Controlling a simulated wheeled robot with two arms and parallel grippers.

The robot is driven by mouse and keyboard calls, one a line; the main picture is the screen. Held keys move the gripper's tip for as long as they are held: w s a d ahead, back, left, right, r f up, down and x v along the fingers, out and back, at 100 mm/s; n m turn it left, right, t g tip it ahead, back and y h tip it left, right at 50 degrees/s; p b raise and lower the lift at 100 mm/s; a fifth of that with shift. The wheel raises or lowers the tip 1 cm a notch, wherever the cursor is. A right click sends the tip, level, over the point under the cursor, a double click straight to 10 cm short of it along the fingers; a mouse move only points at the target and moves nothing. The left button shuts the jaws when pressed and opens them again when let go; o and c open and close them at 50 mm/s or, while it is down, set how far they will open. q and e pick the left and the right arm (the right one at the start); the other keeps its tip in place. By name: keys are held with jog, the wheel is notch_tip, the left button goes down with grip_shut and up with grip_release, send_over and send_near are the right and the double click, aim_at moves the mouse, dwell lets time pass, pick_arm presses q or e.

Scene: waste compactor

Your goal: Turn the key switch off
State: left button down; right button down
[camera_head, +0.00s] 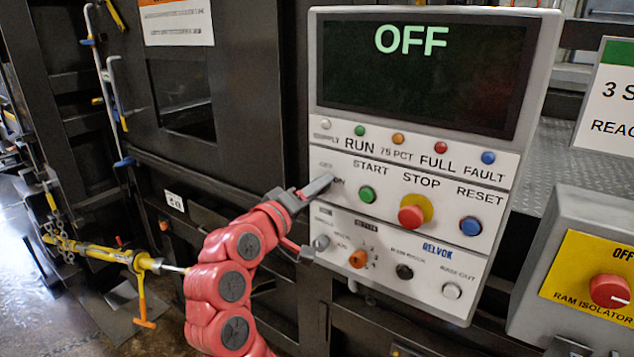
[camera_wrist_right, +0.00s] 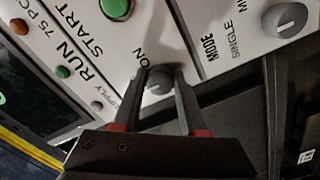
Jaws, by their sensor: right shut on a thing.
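The key switch is a small grey knob on the white control panel (camera_head: 470,245), beside the label "ON". It shows in the right wrist view (camera_wrist_right: 158,84) between my fingertips. My right gripper (camera_head: 321,186) reaches in from the lower left and is shut on the key switch. It also shows in the right wrist view (camera_wrist_right: 164,76), with one finger on each side of the knob. In the head view the gripper hides the knob. The panel's display (camera_head: 420,70) reads "OFF" in green. My left gripper is not in view.
Near my right gripper are the green START button (camera_head: 367,194), the red STOP button (camera_head: 411,217) and a grey mode knob (camera_head: 321,242). The blue RESET button (camera_head: 470,226) is farther right. A ram isolator box with a red knob (camera_head: 609,291) stands at the right.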

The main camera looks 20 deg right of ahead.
jog(key=shift+n, duration=0.5)
jog(key=shift+c, duration=2.2)
grip_release()
jog(key=b+v, duration=0.4)
jog(key=v, duration=1.3)
jog(key=shift+a, duration=0.2)
jog(key=shift+s, duration=0.1)
